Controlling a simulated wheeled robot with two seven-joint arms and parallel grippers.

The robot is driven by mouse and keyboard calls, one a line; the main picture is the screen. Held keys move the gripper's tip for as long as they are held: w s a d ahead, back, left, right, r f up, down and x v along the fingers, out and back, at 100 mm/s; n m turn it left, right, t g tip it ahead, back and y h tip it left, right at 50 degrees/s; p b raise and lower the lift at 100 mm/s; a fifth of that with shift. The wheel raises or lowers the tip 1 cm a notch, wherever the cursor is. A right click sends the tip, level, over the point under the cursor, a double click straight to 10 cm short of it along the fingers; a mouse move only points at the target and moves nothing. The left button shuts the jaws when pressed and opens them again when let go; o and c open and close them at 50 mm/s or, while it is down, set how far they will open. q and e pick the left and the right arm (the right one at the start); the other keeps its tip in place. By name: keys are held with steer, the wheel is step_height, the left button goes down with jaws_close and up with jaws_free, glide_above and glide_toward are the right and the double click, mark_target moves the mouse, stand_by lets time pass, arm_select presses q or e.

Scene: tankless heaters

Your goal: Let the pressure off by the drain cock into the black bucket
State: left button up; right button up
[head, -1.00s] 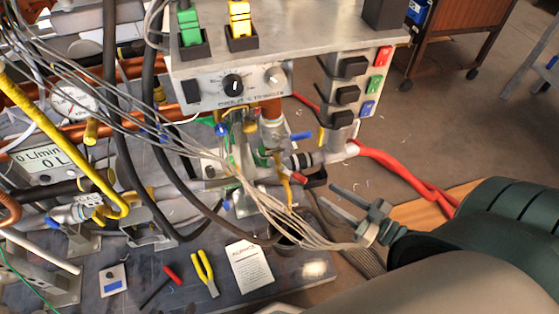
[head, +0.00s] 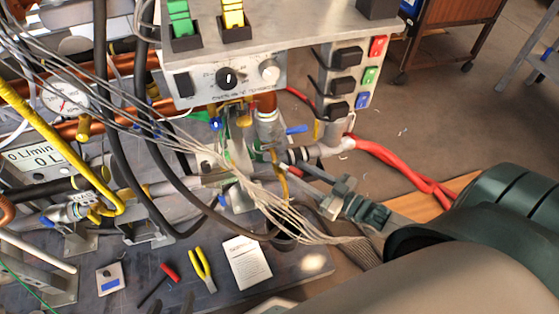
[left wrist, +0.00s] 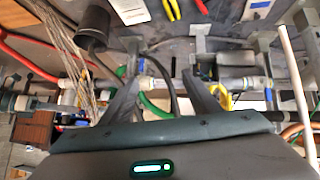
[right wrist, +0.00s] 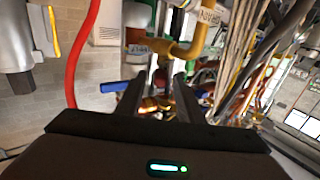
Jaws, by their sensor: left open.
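The drain cock shows as a yellow bent lever or pipe (head: 282,184) below the valve body in the head view. In the right wrist view its yellow elbow (right wrist: 190,46) lies just past my fingertips, beside a white tag that seems to read DRAIN. My right gripper (head: 305,178) points left at it; its two fingers (right wrist: 158,82) are apart with nothing clearly held. The black bucket (left wrist: 92,27) is at the upper left in the left wrist view; in the head view it is mostly hidden by pale wires. My left gripper (left wrist: 165,88) is open and empty.
Pale wires (head: 290,222) and black hoses hang around the right gripper. A red hose (head: 395,160) runs to the right. A control box (head: 230,80) stands above. Pliers (head: 202,268), a screwdriver and a white card lie on the grey board.

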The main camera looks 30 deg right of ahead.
mark_target(279, 167)
steer(key=x, duration=0.6)
steer(key=shift+w+a, duration=0.1)
steer(key=shift+w, duration=0.15)
arm_select(q)
steer(key=shift+w+d+r+t+b, duration=0.3)
steer(key=shift+w+d+r+t, duration=0.15)
steer(key=shift+w+r+t, duration=0.4)
arm_select(e)
steer(key=shift+w+a, duration=0.3)
steer(key=shift+w, duration=0.35)
jaws_close()
